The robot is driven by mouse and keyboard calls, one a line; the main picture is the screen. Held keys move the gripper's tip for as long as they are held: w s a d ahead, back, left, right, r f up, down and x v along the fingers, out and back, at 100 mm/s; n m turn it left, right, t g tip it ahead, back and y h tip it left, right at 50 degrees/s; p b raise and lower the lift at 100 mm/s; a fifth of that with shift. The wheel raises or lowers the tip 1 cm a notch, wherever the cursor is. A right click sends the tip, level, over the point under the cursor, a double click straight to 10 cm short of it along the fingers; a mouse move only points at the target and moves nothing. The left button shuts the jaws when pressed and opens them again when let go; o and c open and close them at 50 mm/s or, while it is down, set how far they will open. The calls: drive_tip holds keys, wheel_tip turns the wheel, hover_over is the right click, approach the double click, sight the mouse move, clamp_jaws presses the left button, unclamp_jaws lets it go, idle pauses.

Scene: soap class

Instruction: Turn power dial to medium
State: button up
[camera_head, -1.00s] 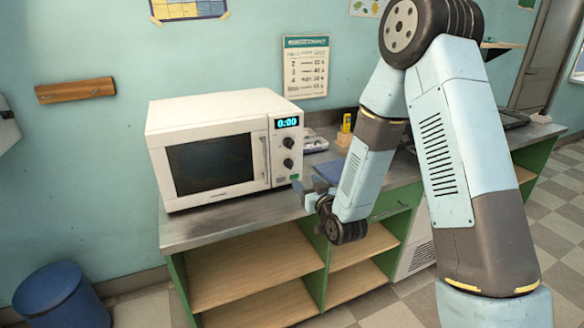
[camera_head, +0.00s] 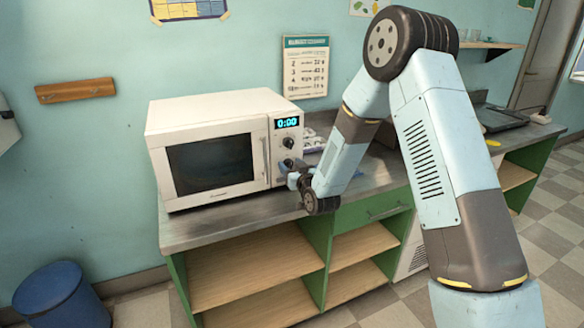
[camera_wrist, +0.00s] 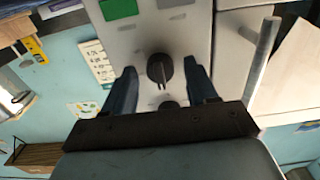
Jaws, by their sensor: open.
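A white microwave (camera_head: 215,115) stands on the counter with its door shut and its display (camera_head: 287,123) reading 0:00. Two dark dials sit one above the other on its control panel. The upper dial (camera_head: 288,142) is clear in the head view; the lower one (camera_head: 288,163) is close to my gripper (camera_head: 292,174). In the wrist view, which is turned over, a dial (camera_wrist: 160,68) with its pointer ridge upright in the picture lies between my two open fingers (camera_wrist: 160,74). Both fingers look apart from it. The other dial (camera_wrist: 169,104) is partly hidden by my gripper. Dial labels cannot be read.
The microwave's door handle (camera_wrist: 262,58) stands out beside the panel. A green button (camera_wrist: 118,8) and a grey one are beyond the dial in the wrist view. The counter (camera_head: 225,228) is bare in front of the microwave. A dark tray (camera_head: 500,117) lies farther right.

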drive_tip(key=shift+c, duration=0.3)
drive_tip(key=c, duration=1)
drive_tip(key=shift+o, duration=0.2)
drive_tip(key=shift+m, duration=0.5)
drive_tip(key=m, duration=0.5)
drive_tip(key=shift+w+d+f+m, duration=0.1)
drive_tip(key=shift+d+m, duration=0.1)
drive_tip(key=shift+m, duration=0.1)
drive_tip(key=m, duration=0.3)
drive_tip(key=shift+m, duration=0.3)
drive_tip(key=shift+d+f+m, duration=0.1)
drive_tip(key=shift+m, duration=1.7)
